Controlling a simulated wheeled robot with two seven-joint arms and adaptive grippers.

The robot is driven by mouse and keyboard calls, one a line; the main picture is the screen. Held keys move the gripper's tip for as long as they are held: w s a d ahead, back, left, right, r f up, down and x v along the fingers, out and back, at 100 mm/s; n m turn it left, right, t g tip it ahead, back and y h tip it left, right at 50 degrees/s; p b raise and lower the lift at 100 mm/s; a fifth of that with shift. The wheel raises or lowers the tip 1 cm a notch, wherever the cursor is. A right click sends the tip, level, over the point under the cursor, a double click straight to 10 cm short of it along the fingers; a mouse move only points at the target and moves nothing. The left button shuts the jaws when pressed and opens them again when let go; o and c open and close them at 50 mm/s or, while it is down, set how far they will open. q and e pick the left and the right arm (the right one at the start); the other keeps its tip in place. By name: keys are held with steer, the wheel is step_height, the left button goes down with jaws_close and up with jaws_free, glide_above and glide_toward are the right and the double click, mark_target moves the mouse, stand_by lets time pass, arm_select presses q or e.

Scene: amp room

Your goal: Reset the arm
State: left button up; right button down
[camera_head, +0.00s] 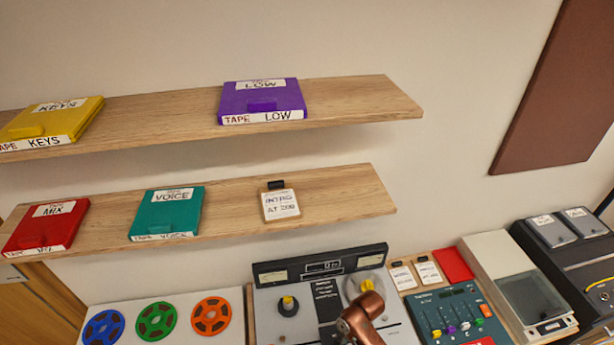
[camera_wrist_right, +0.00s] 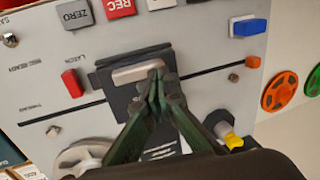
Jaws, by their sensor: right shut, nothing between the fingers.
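My right gripper (camera_wrist_right: 157,82) has dark green fingers, closed together with nothing between them. In the right wrist view its tips are over the pale bar (camera_wrist_right: 138,72) on the dark head block of the tape machine (camera_wrist_right: 215,95). I cannot tell whether the tips touch it. In the head view a copper-coloured part of my right arm (camera_head: 362,320) covers part of the tape machine (camera_head: 292,305); the gripper itself is hidden there. My left gripper is in neither view.
A red lever (camera_wrist_right: 72,83) and a blue switch (camera_wrist_right: 250,26) flank the head block. Orange (camera_head: 211,316), green and blue reels lie left of the machine; a mixer (camera_head: 455,315) stands right. Above are an upper shelf (camera_head: 345,98) and lower shelf (camera_head: 345,190) with tape boxes.

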steer(key=s+d+r+m+t+h, duration=0.15)
steer(key=s+d+r, duration=0.25)
steer(key=s+d, duration=0.65)
steer(key=s+d+r+m+t+h, duration=0.1)
steer(key=s+d+r+t+h, duration=0.15)
steer(key=s+d, duration=0.85)
step_height(320, 180, down, 36)
steer(key=w+d+r+g+y+b, duration=0.1)
steer(key=w+d+b, duration=0.1)
steer(key=b, duration=0.6)
arm_select(q)
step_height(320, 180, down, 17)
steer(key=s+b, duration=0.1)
steer(key=b, duration=0.7)
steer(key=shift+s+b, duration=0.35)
steer(key=shift+b, duration=0.05)
arm_select(e)
steer(key=s+f, duration=1)
steer(key=f, duration=0.4)
steer(key=s+f+g, duration=0.1)
steer(key=s+f, duration=0.9)
steer(key=f, duration=0.5)
steer(key=shift+s+a+n+g, duration=0.25)
steer(key=shift+a+n+g, duration=0.05)
steer(key=shift+n, duration=0.15)
